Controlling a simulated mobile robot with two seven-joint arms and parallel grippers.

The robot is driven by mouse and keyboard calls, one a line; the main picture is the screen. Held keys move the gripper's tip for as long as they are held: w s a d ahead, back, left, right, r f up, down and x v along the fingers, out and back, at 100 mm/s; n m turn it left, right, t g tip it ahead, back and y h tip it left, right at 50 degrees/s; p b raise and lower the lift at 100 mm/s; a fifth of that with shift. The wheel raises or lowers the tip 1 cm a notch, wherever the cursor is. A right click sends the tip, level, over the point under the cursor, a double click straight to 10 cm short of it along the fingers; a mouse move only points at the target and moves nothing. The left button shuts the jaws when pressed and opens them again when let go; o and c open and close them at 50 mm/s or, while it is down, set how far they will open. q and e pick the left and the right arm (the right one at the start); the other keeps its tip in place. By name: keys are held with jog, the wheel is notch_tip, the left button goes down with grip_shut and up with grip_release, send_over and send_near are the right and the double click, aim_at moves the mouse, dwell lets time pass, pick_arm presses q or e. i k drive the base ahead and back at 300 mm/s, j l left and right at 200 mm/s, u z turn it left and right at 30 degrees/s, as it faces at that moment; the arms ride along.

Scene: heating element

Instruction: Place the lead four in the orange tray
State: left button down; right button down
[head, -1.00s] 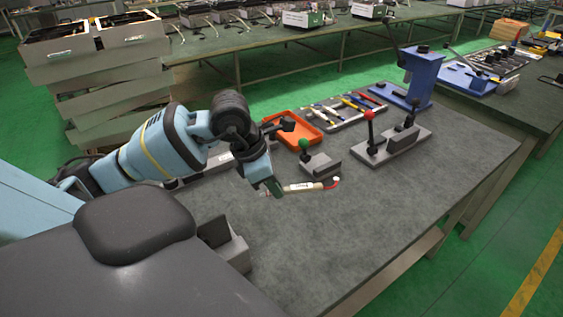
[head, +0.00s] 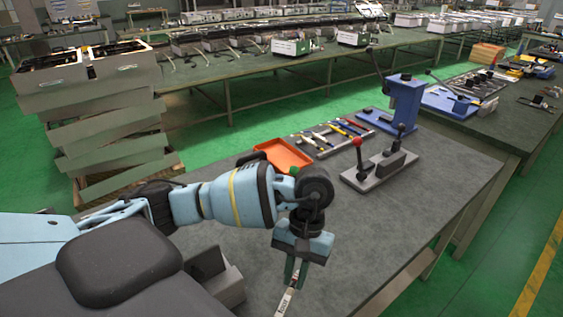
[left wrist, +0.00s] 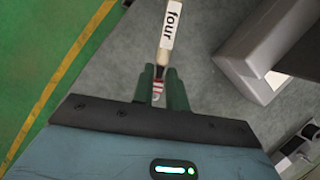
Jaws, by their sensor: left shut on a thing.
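My left gripper (head: 296,272) is shut on the lead four (head: 287,297), a thin stick with a white label. In the left wrist view the label on the lead (left wrist: 169,27) reads "four", and the green fingers (left wrist: 163,88) close around its red-and-white banded part. The lead points away from the fingers, above the grey table. The orange tray (head: 283,155) sits on the table behind my left arm, which hides part of it; it looks empty where it shows. My right gripper is not in view.
A tool rack (head: 335,137) lies beside the tray. A grey fixture with a red-knobbed lever (head: 379,169) and a blue press (head: 404,103) stand to the right. A grey holder (head: 215,275) is at the near left. The table's right side is clear.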

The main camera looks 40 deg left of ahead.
aim_at(280, 164)
jog(key=i+l, duration=1.55)
jog(key=l, duration=0.15)
jog(key=i+l, duration=0.75)
jog(key=u, duration=2)
jog(key=l, duration=0.1)
